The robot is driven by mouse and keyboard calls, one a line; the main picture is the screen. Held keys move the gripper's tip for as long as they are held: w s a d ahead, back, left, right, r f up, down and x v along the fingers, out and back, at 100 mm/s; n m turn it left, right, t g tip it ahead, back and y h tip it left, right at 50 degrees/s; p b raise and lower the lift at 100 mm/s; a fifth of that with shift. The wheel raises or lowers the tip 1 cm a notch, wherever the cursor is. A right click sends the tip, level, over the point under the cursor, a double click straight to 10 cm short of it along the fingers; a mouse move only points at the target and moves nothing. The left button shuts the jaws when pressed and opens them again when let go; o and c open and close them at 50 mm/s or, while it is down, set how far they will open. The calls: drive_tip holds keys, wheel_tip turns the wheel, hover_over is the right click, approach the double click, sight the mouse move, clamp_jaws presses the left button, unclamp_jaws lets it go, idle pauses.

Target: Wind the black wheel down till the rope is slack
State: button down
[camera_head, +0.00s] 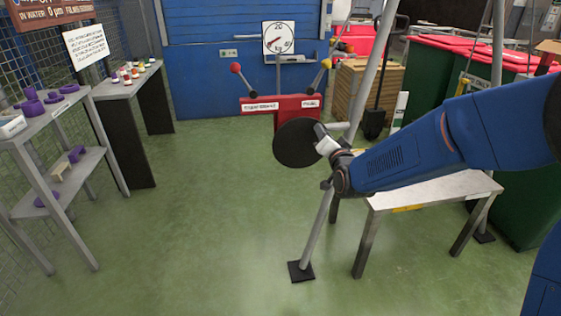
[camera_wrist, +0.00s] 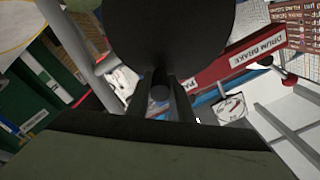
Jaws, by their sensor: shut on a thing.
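The black wheel (camera_head: 293,143) is a round disc in front of a red unit, on the side of a grey tripod frame. My gripper (camera_head: 326,145) is at the wheel's right side and is shut on its handle. In the wrist view the wheel (camera_wrist: 170,35) fills the top middle, and the dark round handle (camera_wrist: 160,94) sits between the two fingers of my gripper (camera_wrist: 160,104). The red unit (camera_head: 285,104) carries white labels; one reads "DRUM BRAKE" in the wrist view (camera_wrist: 257,50). I cannot make out the rope in either view.
A white dial (camera_head: 278,38) marked kg stands behind the red unit. Levers with red (camera_head: 235,67) and yellow knobs flank the unit. A tripod foot (camera_head: 301,271) and a metal table (camera_head: 440,190) are close to my arm. Shelves (camera_head: 55,165) line the left. The green floor between is clear.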

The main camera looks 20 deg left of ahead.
drive_tip(key=shift+s+a+r+n, duration=0.15)
drive_tip(key=shift+a+n, duration=0.05)
drive_tip(key=shift+n, duration=0.1)
drive_tip(key=c, duration=1.4)
unclamp_jaws()
drive_tip(key=shift+o, duration=0.2)
drive_tip(key=shift+s, duration=0.1)
drive_tip(key=v, duration=0.8)
